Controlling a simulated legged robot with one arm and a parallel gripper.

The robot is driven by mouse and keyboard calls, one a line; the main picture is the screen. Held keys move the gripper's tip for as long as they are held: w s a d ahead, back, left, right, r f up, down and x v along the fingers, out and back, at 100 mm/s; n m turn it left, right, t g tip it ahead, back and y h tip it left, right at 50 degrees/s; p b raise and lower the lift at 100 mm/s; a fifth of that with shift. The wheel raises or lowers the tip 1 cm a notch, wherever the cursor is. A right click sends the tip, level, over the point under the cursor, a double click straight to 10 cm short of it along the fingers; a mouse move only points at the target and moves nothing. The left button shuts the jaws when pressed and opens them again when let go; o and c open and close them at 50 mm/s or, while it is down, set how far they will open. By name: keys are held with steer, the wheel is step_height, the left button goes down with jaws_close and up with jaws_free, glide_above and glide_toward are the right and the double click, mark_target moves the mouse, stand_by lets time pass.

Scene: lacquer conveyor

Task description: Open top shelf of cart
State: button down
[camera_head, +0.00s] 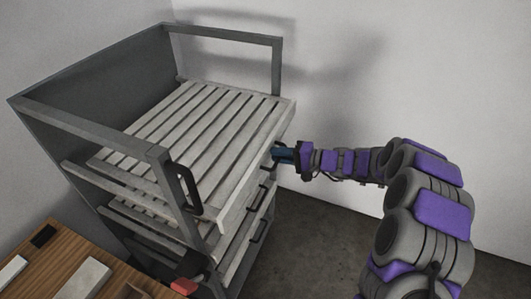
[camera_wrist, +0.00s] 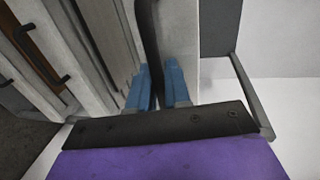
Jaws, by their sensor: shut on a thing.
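The cart (camera_head: 153,155) is a dark grey frame with slatted light shelves on the left in the head view. Its top shelf (camera_head: 205,130) juts out past the frame's front posts toward the right. My gripper (camera_head: 279,154) is at the front edge of this top shelf. In the wrist view my gripper's blue fingers (camera_wrist: 157,88) are shut around the dark handle (camera_wrist: 149,40) of the top shelf. The fingers hide part of the handle.
Lower shelves with dark handles (camera_head: 259,229) sit beneath the top one. A wooden table (camera_head: 62,256) with small objects is at the lower left. White walls (camera_head: 350,60) stand behind and to the right. Grey floor (camera_head: 315,235) in front of the cart is clear.

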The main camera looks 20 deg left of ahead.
steer(key=f+v, duration=0.1)
steer(key=v, duration=0.7)
steer(key=f+v, duration=0.2)
steer(key=v, duration=0.7)
steer(key=shift+d+f+b, duration=0.4)
steer(key=shift+d+f, duration=0.05)
steer(key=shift+d, duration=0.15)
steer(key=c, duration=1.3)
jaws_free()
steer(key=shift+r, duration=0.1)
steer(key=p+v, duration=0.3)
steer(key=v, duration=1.4)
steer(key=shift+w+d, duration=0.15)
steer(key=shift+d, duration=0.05)
steer(key=shift+a, duration=0.1)
